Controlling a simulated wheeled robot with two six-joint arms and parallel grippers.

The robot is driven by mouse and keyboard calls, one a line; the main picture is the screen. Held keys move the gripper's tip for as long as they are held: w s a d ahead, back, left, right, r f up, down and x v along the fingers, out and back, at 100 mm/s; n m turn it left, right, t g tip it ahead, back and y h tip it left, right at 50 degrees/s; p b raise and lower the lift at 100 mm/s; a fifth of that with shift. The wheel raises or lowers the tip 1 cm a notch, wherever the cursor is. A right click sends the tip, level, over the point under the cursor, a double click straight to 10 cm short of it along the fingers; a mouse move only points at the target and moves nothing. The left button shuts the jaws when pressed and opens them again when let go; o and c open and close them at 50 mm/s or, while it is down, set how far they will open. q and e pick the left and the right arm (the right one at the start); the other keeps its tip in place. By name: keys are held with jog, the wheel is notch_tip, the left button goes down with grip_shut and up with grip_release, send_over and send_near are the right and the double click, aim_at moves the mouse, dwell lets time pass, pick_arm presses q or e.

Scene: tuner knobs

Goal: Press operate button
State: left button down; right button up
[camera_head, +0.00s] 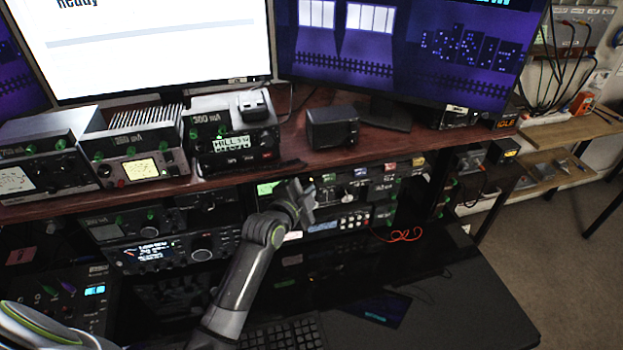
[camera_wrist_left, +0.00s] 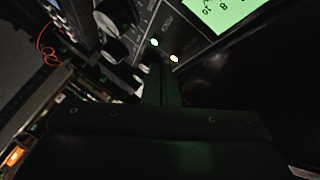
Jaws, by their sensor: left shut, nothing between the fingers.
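My left gripper (camera_head: 305,192) is at the front of the shelf radio panel (camera_head: 352,190), just right of its small green display (camera_head: 268,188). In the left wrist view the gripper (camera_wrist_left: 158,68) is shut and empty, its fingers pointing at the panel. I cannot tell whether the fingertips touch the panel. My right gripper is not in view.
Dark knobs (camera_wrist_left: 112,20) lie left of the fingers in the left wrist view; the green display (camera_wrist_left: 225,12) is at upper right. A red cable (camera_head: 403,235) hangs below the panel. A keyboard (camera_head: 285,334) lies on the black desk (camera_head: 470,300). More radios (camera_head: 134,150) stand on the shelf.

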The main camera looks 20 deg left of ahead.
pick_arm(q)
jog(key=shift+s+d, duration=0.1)
jog(key=shift+s, duration=0.05)
jog(key=shift+s+d+p, duration=0.15)
jog(key=shift+s+d, duration=0.4)
jog(key=shift+s, duration=0.3)
jog(key=shift+s+d+p, duration=0.2)
jog(key=shift+s+d, duration=0.35)
jog(key=shift+s, duration=0.25)
jog(key=shift+s+d+p, duration=0.15)
jog(key=shift+s+d, duration=0.4)
jog(key=shift+s, duration=0.3)
